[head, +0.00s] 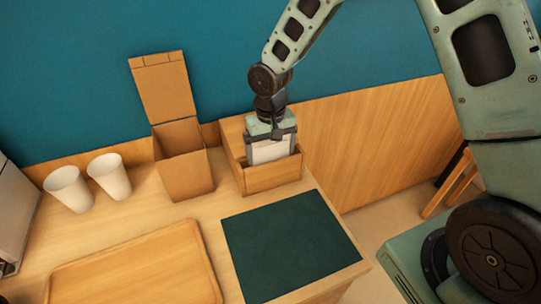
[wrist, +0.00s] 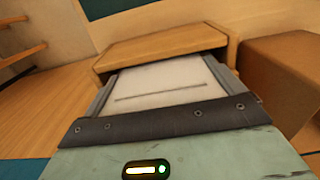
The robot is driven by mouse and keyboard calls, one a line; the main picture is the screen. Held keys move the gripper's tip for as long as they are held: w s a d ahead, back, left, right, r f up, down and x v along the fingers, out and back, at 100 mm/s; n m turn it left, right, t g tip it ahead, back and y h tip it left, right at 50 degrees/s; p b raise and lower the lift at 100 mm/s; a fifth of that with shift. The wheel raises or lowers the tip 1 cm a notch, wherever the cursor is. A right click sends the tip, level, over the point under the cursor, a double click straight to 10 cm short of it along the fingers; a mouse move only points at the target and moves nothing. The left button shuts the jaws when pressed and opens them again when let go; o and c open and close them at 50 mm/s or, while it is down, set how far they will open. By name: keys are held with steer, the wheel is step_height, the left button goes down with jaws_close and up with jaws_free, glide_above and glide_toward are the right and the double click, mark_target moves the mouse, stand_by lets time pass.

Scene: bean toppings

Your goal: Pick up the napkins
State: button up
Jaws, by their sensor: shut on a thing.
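The napkins (head: 268,150) are a white flat stack standing in a wooden holder box (head: 272,178) on the counter. My gripper (head: 270,152) reaches down into the box from above, its two fingers on either side of the napkins. In the wrist view the napkins (wrist: 165,85) lie between the two grey fingers, and the gripper (wrist: 165,90) is shut on them. The holder box's wooden wall (wrist: 160,45) shows just past the fingertips. The lower part of the napkins is hidden inside the box.
An open cardboard box (head: 185,178) with its lid up stands left of the holder. Two white cups (head: 68,188) are further left. A wooden tray (head: 140,270) and a dark green mat (head: 290,245) lie in front. The blue wall and wood panel are close behind.

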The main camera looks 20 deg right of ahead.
step_height(320, 180, up, 29)
steer(key=p, duration=0.9)
steer(key=shift+f, duration=0.2)
stand_by(0.5)
stand_by(0.4)
